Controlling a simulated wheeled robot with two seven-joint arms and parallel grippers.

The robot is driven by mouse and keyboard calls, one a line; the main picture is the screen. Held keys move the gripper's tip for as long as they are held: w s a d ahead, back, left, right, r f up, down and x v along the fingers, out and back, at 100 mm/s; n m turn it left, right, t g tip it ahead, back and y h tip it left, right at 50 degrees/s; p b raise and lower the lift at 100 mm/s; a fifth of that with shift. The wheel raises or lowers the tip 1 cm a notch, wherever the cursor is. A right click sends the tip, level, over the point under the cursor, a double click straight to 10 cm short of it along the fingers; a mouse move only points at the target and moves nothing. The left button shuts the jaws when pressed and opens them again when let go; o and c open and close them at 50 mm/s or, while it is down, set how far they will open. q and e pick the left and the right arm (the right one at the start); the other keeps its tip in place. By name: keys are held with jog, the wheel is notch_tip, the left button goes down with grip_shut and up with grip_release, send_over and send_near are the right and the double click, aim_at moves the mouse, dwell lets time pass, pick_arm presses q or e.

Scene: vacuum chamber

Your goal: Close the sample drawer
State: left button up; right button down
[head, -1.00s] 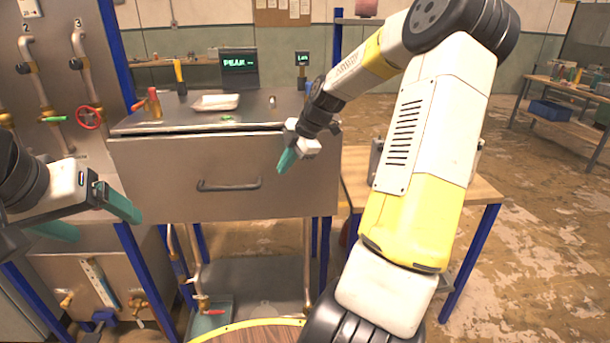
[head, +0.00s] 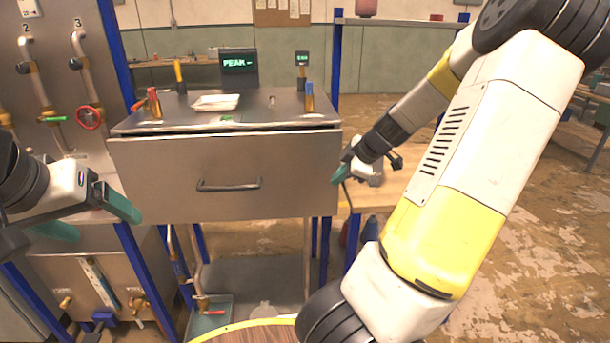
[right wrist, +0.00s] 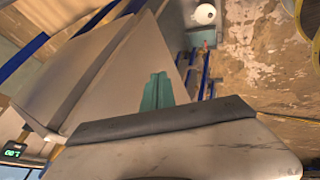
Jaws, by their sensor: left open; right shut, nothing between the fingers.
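The sample drawer (head: 225,165) is a wide grey metal front with a dark bar handle (head: 229,185), below the steel bench top (head: 260,105). A dark gap shows along its upper edge, and its front stands forward of the bench top. My right gripper (head: 338,176) is shut and empty at the right end of the drawer front; I cannot tell whether it touches. In the right wrist view its teal fingers (right wrist: 157,92) show beside a large grey panel. My left gripper (head: 90,218) is open and empty, left of the drawer and apart from it.
On the bench top are a white tray (head: 215,102), a small display reading PEAK (head: 238,62) and several small tools. A wall panel with pipes and a red valve wheel (head: 89,117) stands left. A wooden table (head: 385,190) is at the right. Pipes run below the drawer.

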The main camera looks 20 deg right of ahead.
aim_at(324, 172)
jog(key=w+f, duration=0.1)
jog(key=w, duration=0.1)
jog(key=w+f, duration=0.4)
jog(key=shift+w+a+f, duration=0.1)
jog(key=shift+w+a, duration=0.1)
jog(key=shift+a, duration=0.2)
jog(key=shift+w+d, duration=0.25)
jog(key=shift+w, duration=0.3)
jog(key=w, duration=0.2)
jog(key=w+d, duration=0.1)
jog(key=w, duration=0.1)
jog(key=shift+w+d, duration=0.1)
jog(key=shift+d, duration=0.05)
